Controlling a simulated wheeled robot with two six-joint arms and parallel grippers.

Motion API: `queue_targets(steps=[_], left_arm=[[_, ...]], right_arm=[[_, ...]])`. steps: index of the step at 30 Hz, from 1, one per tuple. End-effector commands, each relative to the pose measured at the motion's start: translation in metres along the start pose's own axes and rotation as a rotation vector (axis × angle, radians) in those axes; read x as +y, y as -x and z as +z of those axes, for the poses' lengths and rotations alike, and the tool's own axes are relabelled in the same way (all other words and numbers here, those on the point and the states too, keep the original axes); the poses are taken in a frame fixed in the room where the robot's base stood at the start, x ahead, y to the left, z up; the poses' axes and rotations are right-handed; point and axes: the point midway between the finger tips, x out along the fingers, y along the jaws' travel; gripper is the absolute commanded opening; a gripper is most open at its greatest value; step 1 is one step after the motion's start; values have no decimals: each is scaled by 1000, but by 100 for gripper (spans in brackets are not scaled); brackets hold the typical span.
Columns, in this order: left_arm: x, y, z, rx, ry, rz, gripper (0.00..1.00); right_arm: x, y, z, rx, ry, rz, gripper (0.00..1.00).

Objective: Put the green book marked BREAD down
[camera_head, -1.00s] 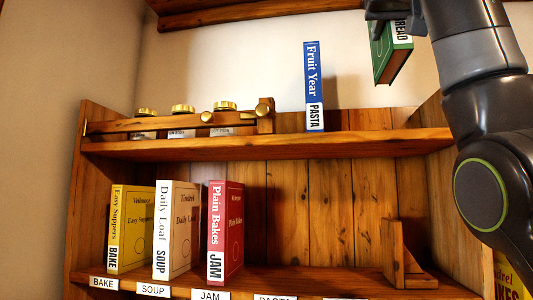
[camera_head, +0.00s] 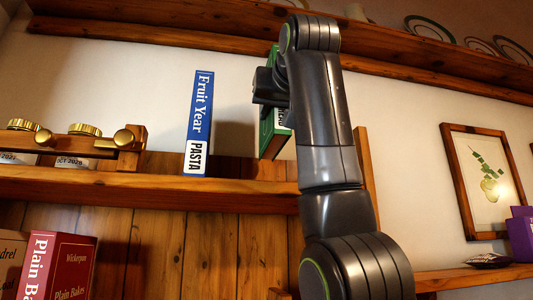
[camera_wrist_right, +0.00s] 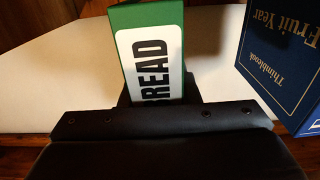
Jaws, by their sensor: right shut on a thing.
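The green book marked BREAD (camera_head: 270,138) is upright over the right part of the upper shelf, partly hidden by my right arm. Its white BREAD label (camera_wrist_right: 157,62) faces the camera in the right wrist view. My right gripper (camera_head: 268,88) is shut on the book near its top. I cannot tell whether the book's lower end touches the shelf board. The blue Fruit Year book (camera_head: 202,110), labelled PASTA, stands upright to its left with a gap between them; it also shows in the right wrist view (camera_wrist_right: 285,50). My left gripper is not in view.
The upper shelf board (camera_head: 100,184) carries a wooden rail with brass knobs (camera_head: 85,130) at the left. A red Plain Bakes book (camera_head: 62,265) stands on the shelf below. A higher shelf (camera_head: 150,30) with plates runs above. A framed picture (camera_head: 485,185) hangs right.

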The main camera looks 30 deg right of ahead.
Motion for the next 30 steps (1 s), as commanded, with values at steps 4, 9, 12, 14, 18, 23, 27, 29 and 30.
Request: queue_targets(steps=[4,9,12,14,18,23,27,29,30], left_arm=[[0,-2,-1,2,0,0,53],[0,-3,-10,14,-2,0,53],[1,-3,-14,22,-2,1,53],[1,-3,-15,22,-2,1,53],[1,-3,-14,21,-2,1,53],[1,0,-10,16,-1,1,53],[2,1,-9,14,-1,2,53],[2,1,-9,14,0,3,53],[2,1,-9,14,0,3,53]], right_arm=[[0,-1,19,3,0,1,0],[0,0,35,3,0,0,0],[0,0,40,4,0,0,0],[0,0,41,3,0,0,0],[0,0,49,2,0,0,0],[0,0,64,3,0,1,0],[0,0,75,3,-1,1,0],[0,0,78,3,-1,1,0],[0,0,79,3,-1,1,0]])
